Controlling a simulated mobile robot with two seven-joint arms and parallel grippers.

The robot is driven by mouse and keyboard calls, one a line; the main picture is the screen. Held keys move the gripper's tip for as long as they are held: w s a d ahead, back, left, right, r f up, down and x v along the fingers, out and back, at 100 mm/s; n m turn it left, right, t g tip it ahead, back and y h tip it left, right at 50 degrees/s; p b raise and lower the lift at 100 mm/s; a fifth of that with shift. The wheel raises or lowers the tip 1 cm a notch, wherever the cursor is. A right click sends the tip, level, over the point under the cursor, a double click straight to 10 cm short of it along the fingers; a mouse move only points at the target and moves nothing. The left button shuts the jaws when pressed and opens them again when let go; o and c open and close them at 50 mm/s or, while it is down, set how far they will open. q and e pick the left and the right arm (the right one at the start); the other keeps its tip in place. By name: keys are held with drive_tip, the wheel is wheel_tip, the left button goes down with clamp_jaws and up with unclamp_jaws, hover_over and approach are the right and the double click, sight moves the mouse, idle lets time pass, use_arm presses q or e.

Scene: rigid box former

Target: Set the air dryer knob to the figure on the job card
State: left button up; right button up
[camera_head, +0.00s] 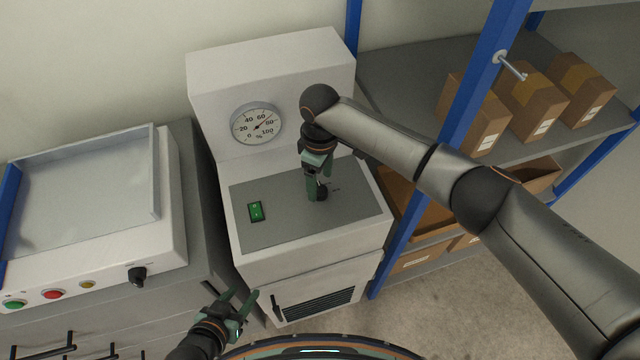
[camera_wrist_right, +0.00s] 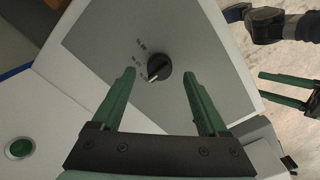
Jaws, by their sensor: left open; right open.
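The air dryer (camera_head: 280,75) is a white cabinet with a grey sloping panel (camera_head: 270,222). A black knob (camera_head: 320,192) sits on the panel; in the right wrist view the knob (camera_wrist_right: 161,65) has a white pointer aimed at lower left, near small marks too small to read. My right gripper (camera_wrist_right: 159,74) is open, its fingers on either side of the knob; contact cannot be told. In the head view my right gripper (camera_head: 319,190) partly covers the knob. My left gripper (camera_head: 242,294) is open and empty, low in front of the dryer. I see no job card.
The dryer's dial gauge (camera_head: 257,124) reads between 60 and 80. A green rocker switch (camera_head: 256,211) is left of the knob. A round green button or lamp (camera_wrist_right: 19,149) is on white housing. A machine with buttons (camera_head: 90,220) stands left; a blue-post shelf (camera_head: 470,80) with cartons stands right.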

drive_tip(key=shift+f, duration=1.3)
drive_tip(key=shift+c, duration=0.4)
clamp_jaws()
